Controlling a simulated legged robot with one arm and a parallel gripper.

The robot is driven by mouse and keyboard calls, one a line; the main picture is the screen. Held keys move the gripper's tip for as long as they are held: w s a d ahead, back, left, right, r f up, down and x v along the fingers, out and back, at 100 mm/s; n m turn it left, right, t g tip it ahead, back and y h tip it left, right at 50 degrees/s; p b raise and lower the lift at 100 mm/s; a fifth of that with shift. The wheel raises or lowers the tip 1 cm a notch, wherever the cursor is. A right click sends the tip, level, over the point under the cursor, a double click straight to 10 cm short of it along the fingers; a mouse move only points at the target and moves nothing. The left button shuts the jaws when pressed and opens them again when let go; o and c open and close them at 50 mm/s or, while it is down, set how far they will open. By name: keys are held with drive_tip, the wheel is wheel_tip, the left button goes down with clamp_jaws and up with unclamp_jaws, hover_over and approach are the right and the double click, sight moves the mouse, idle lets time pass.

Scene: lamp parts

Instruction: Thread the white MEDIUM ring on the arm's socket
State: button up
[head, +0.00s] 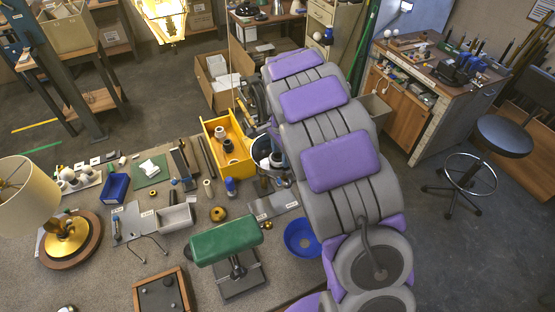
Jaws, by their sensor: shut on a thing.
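My gripper (276,160) is partly hidden at the left edge of my own arm, just right of the yellow tray (246,172). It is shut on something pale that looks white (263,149). I cannot make out whether this is the medium ring, or whether it touches anything. A white ring-like piece (220,131) and a dark ring (228,146) lie in the yellow tray. The arm's socket cannot be picked out clearly. A lamp with a cream shade (25,198) and round brass base (68,237) stands at the far left.
A green padded block (226,240) on a stand rises at the front. A blue bowl (301,238), blue bin (115,187), grey tray (175,217) and wooden-framed tray (162,292) crowd the bench. A blue bottle (230,187) stands upright below the yellow tray.

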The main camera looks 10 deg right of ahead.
drive_tip(key=shift+s+f, duration=0.2)
drive_tip(key=m+p, duration=0.1)
drive_tip(key=m, duration=0.1)
drive_tip(key=m+p, duration=0.1)
drive_tip(key=m, duration=0.1)
drive_tip(key=m+p, duration=0.1)
drive_tip(key=m, duration=0.1)
drive_tip(key=shift+s+r, duration=0.1)
drive_tip(key=shift+s, duration=0.2)
drive_tip(key=shift+m+p, duration=0.5)
drive_tip(key=shift+m, duration=0.1)
drive_tip(key=m+p, duration=0.1)
drive_tip(key=m, duration=0.1)
drive_tip(key=m+p, duration=0.1)
drive_tip(key=m, duration=0.1)
drive_tip(key=shift+s+a+m+p, duration=0.2)
drive_tip(key=shift+m+p, duration=0.1)
drive_tip(key=shift+p, duration=0.1)
drive_tip(key=shift+m+p, duration=0.6)
drive_tip(key=shift+m, duration=0.6)
